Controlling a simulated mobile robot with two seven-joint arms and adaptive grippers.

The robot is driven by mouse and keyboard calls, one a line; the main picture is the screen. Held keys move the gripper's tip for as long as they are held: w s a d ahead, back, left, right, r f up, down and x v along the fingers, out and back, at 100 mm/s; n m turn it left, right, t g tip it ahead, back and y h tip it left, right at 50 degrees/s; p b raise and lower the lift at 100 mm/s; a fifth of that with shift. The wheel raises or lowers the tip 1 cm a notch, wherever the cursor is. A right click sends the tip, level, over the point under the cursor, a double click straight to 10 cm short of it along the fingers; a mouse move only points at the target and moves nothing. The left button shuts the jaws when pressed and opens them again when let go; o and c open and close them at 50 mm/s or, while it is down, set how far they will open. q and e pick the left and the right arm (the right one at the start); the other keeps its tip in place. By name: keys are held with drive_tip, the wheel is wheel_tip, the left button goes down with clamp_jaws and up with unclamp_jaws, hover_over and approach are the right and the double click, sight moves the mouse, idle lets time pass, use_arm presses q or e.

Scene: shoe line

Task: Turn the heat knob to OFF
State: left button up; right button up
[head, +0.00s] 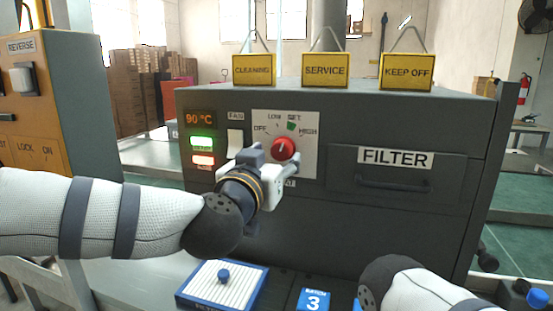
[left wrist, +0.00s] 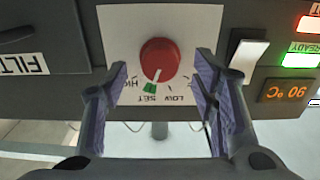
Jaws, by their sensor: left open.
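The red heat knob (head: 284,148) sits on a white dial plate (head: 311,150) marked OFF, LOW, SET and HIGH, on the front of a dark grey machine. The left wrist view shows the knob (left wrist: 160,58) upside down; its white pointer line points to the green patch by SET. My left gripper (head: 270,160) is open in front of the plate. In the left wrist view its fingers (left wrist: 160,80) stand apart on either side of the knob, with gaps to it. One finger hides the OFF label there. My right gripper is out of view; only part of that arm shows.
A white rocker switch (head: 235,142), a 90 °C display (head: 199,118) and green and red lamps are left of the dial. A FILTER drawer (head: 395,180) is to the right. Yellow signs stand on top.

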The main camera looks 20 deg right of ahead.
sight(282, 150)
use_arm(q)
drive_tip(key=shift+x, duration=1.15)
drive_tip(key=c, duration=1.2)
drive_tip(key=shift+o, duration=0.2)
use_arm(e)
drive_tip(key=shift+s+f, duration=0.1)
use_arm(q)
drive_tip(key=shift+r+n, duration=0.15)
drive_tip(key=shift+n, duration=0.25)
drive_tip(key=shift+n+p, duration=0.35)
drive_tip(key=shift+n, duration=0.65)
drive_tip(key=n, duration=0.4)
drive_tip(key=shift+n, duration=0.4)
drive_tip(key=n, duration=0.4)
drive_tip(key=shift+p, duration=0.3)
drive_tip(key=shift+n, duration=2.1)
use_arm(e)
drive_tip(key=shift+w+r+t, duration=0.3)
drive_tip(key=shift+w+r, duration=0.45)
